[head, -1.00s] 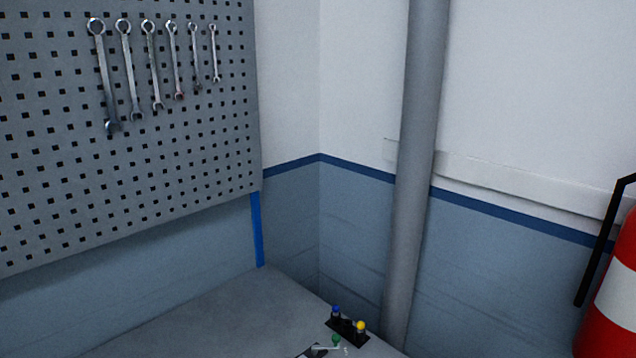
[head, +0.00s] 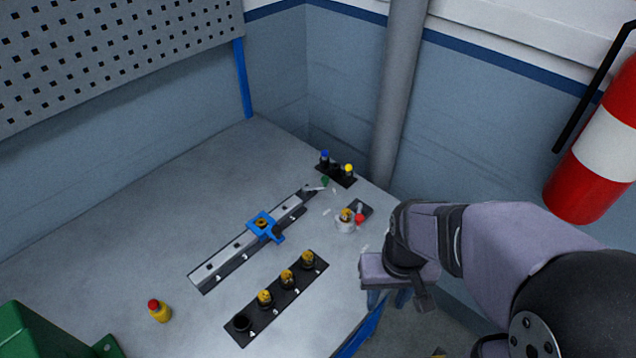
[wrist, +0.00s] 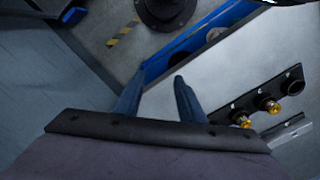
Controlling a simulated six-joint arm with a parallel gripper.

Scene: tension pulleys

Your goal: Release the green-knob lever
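The green-knob lever shows in the head view as a small green knob (head: 324,181) with a short silver arm. It sits at the far end of a long metal rail (head: 225,262), just in front of a black block with blue and yellow knobs. My gripper (head: 386,300) is at the table's right edge, well apart from the lever and nearer the camera. In the wrist view its two blue fingers (wrist: 158,92) stand apart with nothing between them. The lever is not recognisable in the wrist view.
A blue slider (head: 264,227) sits on the rail. A black strip (head: 275,298) holds several pulleys. A white round part with a red knob (head: 359,218) stands between my gripper and the lever. A pipe (head: 398,90) rises behind the table.

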